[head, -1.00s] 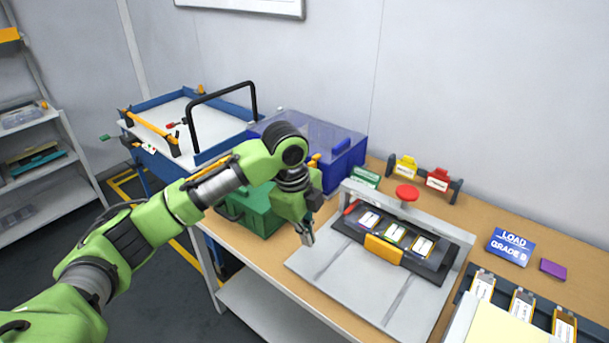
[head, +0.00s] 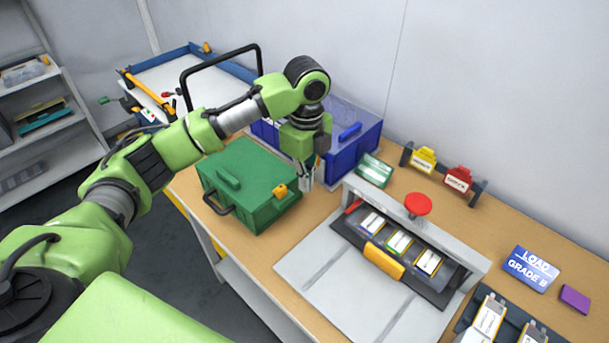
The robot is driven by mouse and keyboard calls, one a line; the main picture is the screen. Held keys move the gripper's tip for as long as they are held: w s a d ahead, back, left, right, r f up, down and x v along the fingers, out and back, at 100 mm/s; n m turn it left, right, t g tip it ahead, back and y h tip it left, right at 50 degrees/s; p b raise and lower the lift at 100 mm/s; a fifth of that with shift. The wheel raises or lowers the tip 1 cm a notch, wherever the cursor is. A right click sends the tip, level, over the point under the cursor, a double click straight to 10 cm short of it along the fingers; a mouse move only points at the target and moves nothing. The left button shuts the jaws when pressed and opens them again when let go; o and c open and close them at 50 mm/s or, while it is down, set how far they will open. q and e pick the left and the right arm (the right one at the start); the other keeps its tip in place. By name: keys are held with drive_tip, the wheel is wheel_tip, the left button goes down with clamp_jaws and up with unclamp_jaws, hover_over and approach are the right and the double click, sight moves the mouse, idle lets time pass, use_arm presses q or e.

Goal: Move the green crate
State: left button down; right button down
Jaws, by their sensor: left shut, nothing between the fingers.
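The green crate (head: 262,197) stands on the wooden bench, left of the grey press plate. It looks like a lidded box with a dark handle on its front and a yellow latch at its right. My left gripper (head: 305,184) points down just beyond the crate's right end, between the crate and the grey fixture. Its fingers are shut and hold nothing. I cannot tell whether they touch the crate. My right gripper is not in view.
A blue bin (head: 352,152) with a clear lid stands behind my left gripper. A grey fixture (head: 413,223) with a red knob and several pouch cells is to the right. A blue cart (head: 177,93) with a black handle stands at the back left.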

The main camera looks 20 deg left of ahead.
sight(264, 181)
use_arm(q)
drive_tip(key=w+a+f+p, duration=0.1)
drive_tip(key=a+f+p, duration=0.2)
drive_tip(key=f, duration=0.5)
drive_tip(key=shift+w+a, duration=0.15)
drive_tip(key=shift+a, duration=0.3)
drive_tip(key=shift+r, duration=0.1)
drive_tip(key=w+a, duration=0.1)
drive_tip(key=a, duration=0.6)
drive_tip(key=w+a, duration=0.1)
drive_tip(key=a, duration=0.2)
drive_tip(key=shift+w+a+p, duration=0.3)
drive_tip(key=shift+p, duration=0.05)
drive_tip(key=shift+d, duration=0.1)
